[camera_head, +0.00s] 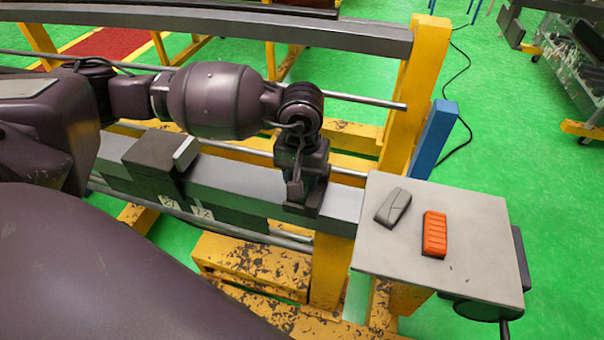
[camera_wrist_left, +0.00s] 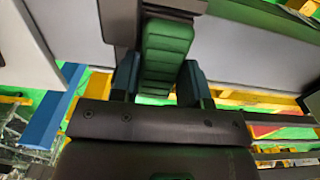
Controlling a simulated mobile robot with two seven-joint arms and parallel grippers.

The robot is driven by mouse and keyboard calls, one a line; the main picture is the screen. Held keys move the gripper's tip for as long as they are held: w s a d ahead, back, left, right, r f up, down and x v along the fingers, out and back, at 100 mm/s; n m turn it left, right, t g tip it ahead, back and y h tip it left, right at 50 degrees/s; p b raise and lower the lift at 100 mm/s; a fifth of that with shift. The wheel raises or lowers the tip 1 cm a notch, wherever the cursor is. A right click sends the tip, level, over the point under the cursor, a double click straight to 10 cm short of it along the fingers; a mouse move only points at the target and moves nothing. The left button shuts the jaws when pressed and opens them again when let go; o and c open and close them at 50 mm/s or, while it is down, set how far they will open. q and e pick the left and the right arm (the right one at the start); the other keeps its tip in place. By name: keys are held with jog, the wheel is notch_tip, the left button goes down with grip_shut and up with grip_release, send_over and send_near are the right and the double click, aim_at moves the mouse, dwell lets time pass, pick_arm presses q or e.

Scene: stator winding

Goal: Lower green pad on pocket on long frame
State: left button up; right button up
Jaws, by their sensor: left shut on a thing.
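My left gripper (camera_head: 308,172) hangs over the right part of the long frame (camera_head: 334,197), a grey beam. In the left wrist view, its two fingers (camera_wrist_left: 160,78) are closed on the sides of a green ribbed pad (camera_wrist_left: 166,48). The pad's far end meets a dark pocket (camera_wrist_left: 120,20) at the top of that view; I cannot tell whether it rests in it. In the head view the pad is hidden by the gripper, and part of the dark pocket (camera_head: 300,209) shows beneath. My right gripper is not in view.
A grey side table (camera_head: 465,225) at right bears an orange ribbed pad (camera_head: 434,234) and a dark grey pad (camera_head: 393,206). A black block (camera_head: 160,153) sits on the beam to the left. A yellow post (camera_head: 418,90) and a blue post (camera_head: 432,138) stand behind the table.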

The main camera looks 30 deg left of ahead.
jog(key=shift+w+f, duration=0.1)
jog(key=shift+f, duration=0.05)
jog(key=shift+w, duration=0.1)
pick_arm(q)
jog(key=o, duration=1.4)
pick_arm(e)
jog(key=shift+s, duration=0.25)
pick_arm(q)
jog(key=shift+r, duration=0.15)
